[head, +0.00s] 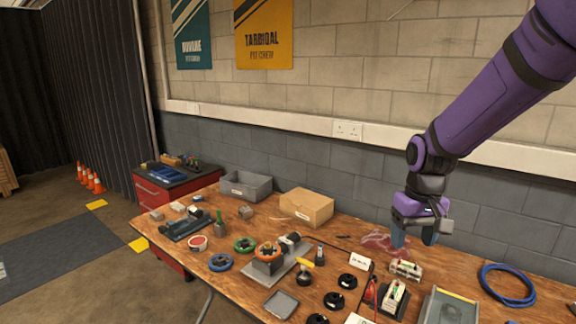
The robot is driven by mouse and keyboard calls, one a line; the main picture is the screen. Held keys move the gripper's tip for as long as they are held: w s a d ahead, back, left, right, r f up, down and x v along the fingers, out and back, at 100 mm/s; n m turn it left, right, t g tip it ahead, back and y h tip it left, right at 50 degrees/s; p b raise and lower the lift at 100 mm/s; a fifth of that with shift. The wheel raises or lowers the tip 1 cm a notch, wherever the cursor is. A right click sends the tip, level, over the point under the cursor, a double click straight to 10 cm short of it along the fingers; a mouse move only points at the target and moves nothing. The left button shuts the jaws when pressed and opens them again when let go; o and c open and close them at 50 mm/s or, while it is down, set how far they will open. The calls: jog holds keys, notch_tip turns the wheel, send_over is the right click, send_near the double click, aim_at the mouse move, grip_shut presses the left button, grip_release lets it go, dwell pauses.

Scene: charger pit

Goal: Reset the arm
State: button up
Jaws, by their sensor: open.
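My purple arm reaches in from the upper right, and my gripper (414,236) hangs pointing down over the right part of the wooden workbench (240,293). Its two blue fingertips are apart with nothing visible between them. Behind the fingers, a reddish, clear-looking item (378,243) lies on the bench. A small block with coloured parts (406,270) sits just below the fingers in the picture. I cannot tell how high the fingertips are above the bench.
A grey bin (246,186) and a cardboard box (306,206) stand at the back of the bench. Coloured rings, black discs and a metal fixture (275,268) crowd the middle. A blue cable coil (508,286) lies at the right. The brick wall is close behind.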

jog(key=s+d+r+t, duration=0.2)
jog(key=s+r, duration=0.5)
jog(key=s, duration=0.3)
jog(key=s+d+r+m+t, duration=0.1)
jog(key=s+d+r+t, duration=0.1)
jog(key=s+r, duration=0.6)
jog(key=s+t, duration=0.1)
jog(key=s, duration=0.2)
jog(key=shift+d+t, duration=0.15)
jog(key=shift+t, duration=0.15)
